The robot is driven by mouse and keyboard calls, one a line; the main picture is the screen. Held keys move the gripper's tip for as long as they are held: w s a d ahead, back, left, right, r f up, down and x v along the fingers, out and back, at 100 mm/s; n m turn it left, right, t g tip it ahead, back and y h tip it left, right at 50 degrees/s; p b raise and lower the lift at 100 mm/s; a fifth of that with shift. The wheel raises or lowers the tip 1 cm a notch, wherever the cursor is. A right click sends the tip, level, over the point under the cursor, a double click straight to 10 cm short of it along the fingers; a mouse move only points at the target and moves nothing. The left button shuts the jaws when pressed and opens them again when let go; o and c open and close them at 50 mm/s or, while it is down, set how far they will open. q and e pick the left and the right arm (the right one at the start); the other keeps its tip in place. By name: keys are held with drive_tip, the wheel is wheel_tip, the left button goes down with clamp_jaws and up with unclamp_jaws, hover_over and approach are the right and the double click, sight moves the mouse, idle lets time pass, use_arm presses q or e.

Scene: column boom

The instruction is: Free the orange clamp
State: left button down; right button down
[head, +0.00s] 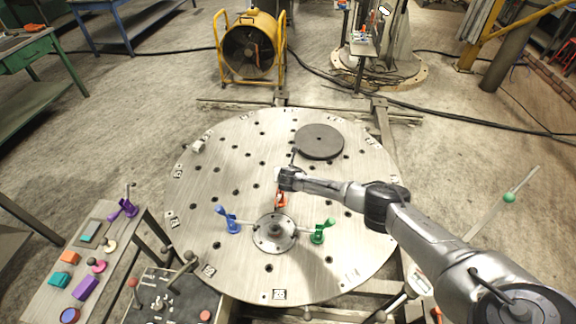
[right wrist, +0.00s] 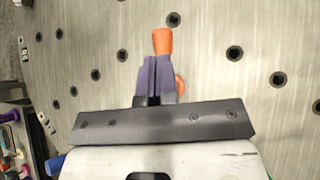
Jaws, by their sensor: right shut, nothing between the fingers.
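The orange clamp (head: 281,201) is on the round perforated table, just behind the central hub, partly hidden by my right gripper. In the right wrist view its orange end (right wrist: 162,41) shows just beyond the fingertips, and another orange bit shows at their right side. My right gripper (head: 281,184) is over the clamp, coming in from the right. Its purple-grey fingers (right wrist: 156,72) are shut together with nothing between them. Whether they touch the clamp cannot be told. My left gripper is not in view.
A blue clamp (head: 229,222) and a green clamp (head: 321,232) flank the metal hub (head: 274,246). A dark disc (head: 319,141) lies at the back of the round table (head: 225,170). A side bench (head: 58,299) with coloured parts stands at left. The table's left half is mostly clear.

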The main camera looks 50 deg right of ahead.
drive_tip(key=d+r+p+v, duration=0.1)
drive_tip(key=p+v, duration=0.1)
drive_tip(key=v, duration=0.5)
drive_tip(key=shift+r, duration=0.45)
drive_tip(key=shift+w, duration=0.1)
